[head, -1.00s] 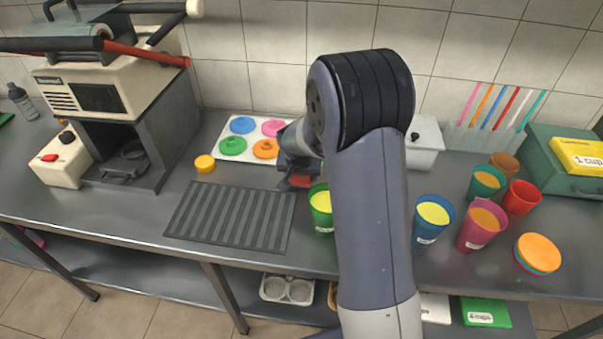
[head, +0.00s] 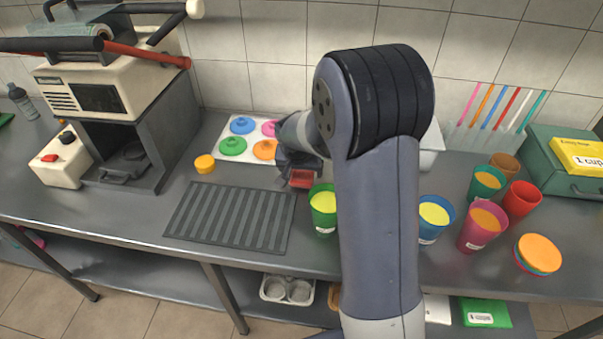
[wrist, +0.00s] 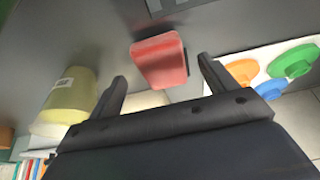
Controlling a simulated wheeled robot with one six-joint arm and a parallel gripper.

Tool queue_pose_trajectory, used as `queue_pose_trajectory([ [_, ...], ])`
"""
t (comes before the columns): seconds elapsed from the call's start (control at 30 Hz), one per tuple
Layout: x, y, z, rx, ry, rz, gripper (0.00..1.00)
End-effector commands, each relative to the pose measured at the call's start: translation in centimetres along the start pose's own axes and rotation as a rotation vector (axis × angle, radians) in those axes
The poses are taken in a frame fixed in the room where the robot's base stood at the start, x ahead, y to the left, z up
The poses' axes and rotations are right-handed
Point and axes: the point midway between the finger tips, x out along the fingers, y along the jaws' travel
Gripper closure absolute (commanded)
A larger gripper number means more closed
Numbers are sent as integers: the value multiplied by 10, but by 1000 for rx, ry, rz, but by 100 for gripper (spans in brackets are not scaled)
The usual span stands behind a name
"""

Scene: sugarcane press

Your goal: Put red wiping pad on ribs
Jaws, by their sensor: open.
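The red wiping pad (head: 301,179) lies on the steel counter, right of the ribs, with my gripper (head: 297,168) just behind and above it. In the wrist view the pad (wrist: 160,62) sits ahead, between the lines of my two open fingers (wrist: 161,70); I cannot tell whether they reach around it. Nothing is held. The ribs (head: 230,217) are a dark grooved mat lying flat and bare on the counter, to the left of the pad.
A green cup (head: 322,210) with yellow contents stands close to the right of the pad. A white tray of coloured lids (head: 232,146) lies behind. An orange disc (head: 205,164) lies behind the ribs. The press (head: 130,110) stands left. Several cups stand right.

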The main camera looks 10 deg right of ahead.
Motion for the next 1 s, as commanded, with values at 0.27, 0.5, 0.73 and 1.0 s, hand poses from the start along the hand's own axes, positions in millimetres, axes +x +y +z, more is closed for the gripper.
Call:
queue_pose_trajectory([
  [0.27, -56, 0, -1, 0, 3, -2, 20],
  [0.5, -83, 0, 0, 0, 1, -1, 20],
  [0.73, -87, 0, 0, 0, 0, 0, 20],
  [1.0, -84, 0, 0, 0, -1, 0, 20],
])
